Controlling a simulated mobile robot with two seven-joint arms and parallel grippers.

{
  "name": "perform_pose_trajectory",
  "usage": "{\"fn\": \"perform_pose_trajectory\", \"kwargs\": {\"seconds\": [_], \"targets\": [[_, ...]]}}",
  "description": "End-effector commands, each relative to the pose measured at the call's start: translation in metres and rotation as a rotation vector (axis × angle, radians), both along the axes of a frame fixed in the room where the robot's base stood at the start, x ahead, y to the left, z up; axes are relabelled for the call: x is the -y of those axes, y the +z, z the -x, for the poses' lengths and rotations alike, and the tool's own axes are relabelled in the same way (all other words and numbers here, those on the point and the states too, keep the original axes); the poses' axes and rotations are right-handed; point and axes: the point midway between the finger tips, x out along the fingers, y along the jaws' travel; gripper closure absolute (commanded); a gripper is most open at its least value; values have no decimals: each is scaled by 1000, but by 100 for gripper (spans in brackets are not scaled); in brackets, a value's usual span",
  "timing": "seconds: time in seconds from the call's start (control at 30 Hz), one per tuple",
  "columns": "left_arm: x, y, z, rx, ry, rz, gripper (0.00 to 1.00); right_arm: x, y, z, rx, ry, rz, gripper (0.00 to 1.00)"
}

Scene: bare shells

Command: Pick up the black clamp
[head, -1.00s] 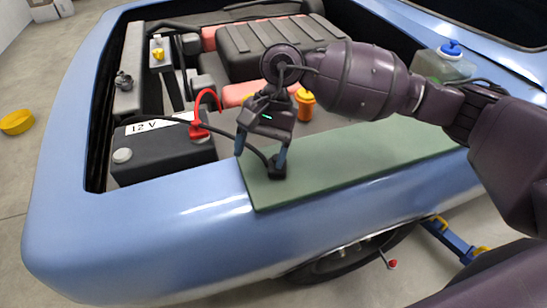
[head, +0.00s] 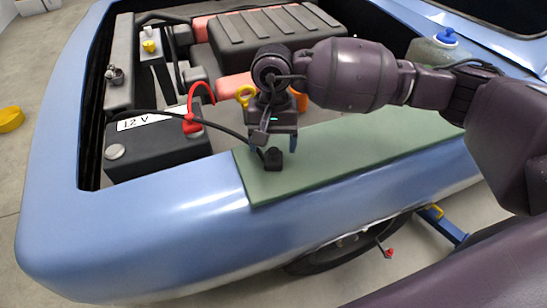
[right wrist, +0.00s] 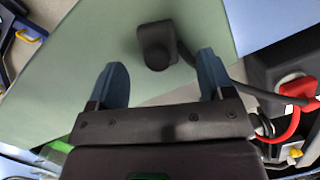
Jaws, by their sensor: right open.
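The black clamp (head: 273,159) lies on the green mat (head: 345,158) over the car's fender, with a black cable running from it. My right gripper (head: 275,146) is open and empty, pointing down just behind the clamp. In the right wrist view, the clamp (right wrist: 156,45) sits just beyond the blue fingertips, roughly between them and apart from both. Whether the fingertips are level with the clamp, I cannot tell. My left gripper is not in view.
The black battery (head: 160,146) with a red clamp (head: 192,124) on it stands to the left in the engine bay. An orange cap (head: 299,99) and a yellow ring (head: 245,95) are behind my gripper. The mat right of the clamp is clear.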

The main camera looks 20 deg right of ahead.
Motion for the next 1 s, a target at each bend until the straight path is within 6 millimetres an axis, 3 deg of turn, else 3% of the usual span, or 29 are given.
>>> {"fn": "perform_pose_trajectory", "kwargs": {"seconds": [0.23,0.57,0.9,1.0], "targets": [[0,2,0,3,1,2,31,-1,-31,6,-3,0,-1,26],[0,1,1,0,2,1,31,-1,-37,6,0,0,-1,26],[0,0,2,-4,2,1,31,-1,-36,6,0,0,-1,78],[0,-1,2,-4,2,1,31,-1,-36,6,0,0,-1,79]]}}
